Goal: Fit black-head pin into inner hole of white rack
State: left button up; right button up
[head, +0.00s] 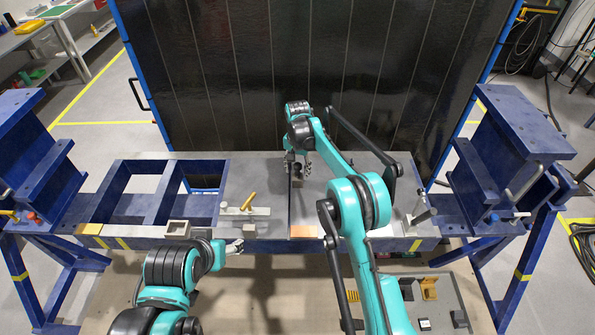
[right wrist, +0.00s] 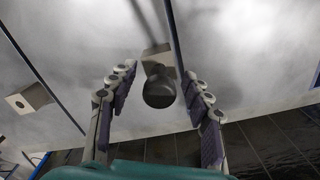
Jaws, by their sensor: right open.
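My right gripper (head: 299,169) points down over the middle of the table. In the right wrist view its fingers (right wrist: 157,100) are open on both sides of a dark round head (right wrist: 159,92), probably the black-head pin. A gap shows on both sides of the head. The pin stands at a small pale block (right wrist: 155,55); its shaft is hidden. A pale bar-like block (head: 258,212), possibly the white rack, lies left of the right gripper with a yellow piece on it; its holes are too small to tell. My left gripper (head: 236,246) is near the table's front edge, holding nothing visible.
A grey tray (head: 450,290) with small parts is at lower right. Blue frames (head: 520,130) flank the table. A dark panel (head: 300,70) stands behind. The tabletop right of the pale bar is mostly clear.

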jog(key=shift+f, duration=0.2)
grip_shut()
jog(key=shift+r, duration=0.1)
